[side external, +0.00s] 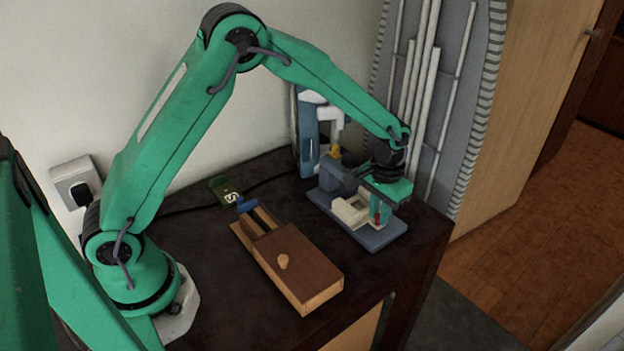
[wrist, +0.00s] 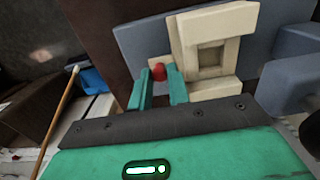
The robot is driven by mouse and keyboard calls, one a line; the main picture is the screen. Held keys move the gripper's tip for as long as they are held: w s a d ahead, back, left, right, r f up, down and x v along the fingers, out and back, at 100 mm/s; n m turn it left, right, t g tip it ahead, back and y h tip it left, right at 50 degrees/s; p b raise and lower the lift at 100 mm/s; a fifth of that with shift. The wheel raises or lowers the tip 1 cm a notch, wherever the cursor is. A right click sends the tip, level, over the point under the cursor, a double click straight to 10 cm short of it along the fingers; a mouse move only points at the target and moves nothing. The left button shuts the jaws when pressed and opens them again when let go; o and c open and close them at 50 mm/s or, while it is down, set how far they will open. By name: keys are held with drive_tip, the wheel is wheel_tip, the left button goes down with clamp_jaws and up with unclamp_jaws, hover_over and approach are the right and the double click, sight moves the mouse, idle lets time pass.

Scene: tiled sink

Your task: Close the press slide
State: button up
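The press (side external: 368,238) stands on the dark table with a blue-grey base. Its cream slide block (side external: 350,211) sits on the base and has a square recess, which shows in the wrist view (wrist: 217,35). A small red knob (wrist: 158,72) is beside the cream block, at its left in the wrist view. My gripper (side external: 379,216) points down over the press. In the wrist view its teal fingers (wrist: 160,80) have the knob between their tips, and it fills the gap there. The part of the slide below the fingers is hidden by my gripper.
A wooden box (side external: 300,262) with a sliding lid and round knob lies on the table left of the press. A blue and white device (side external: 308,135) stands behind the press. A small green board (side external: 222,189) lies at the back left. The table's right edge is close.

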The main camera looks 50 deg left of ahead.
drive_tip(key=shift+o, duration=0.4)
drive_tip(key=shift+r, duration=0.15)
drive_tip(key=shift+r, duration=3.8)
drive_tip(key=shift+o, duration=0.4)
drive_tip(key=shift+o, duration=1)
drive_tip(key=m, duration=0.7)
drive_tip(key=shift+f, duration=0.15)
drive_tip(key=m, duration=0.7)
drive_tip(key=shift+f, duration=0.1)
drive_tip(key=shift+f, duration=0.1)
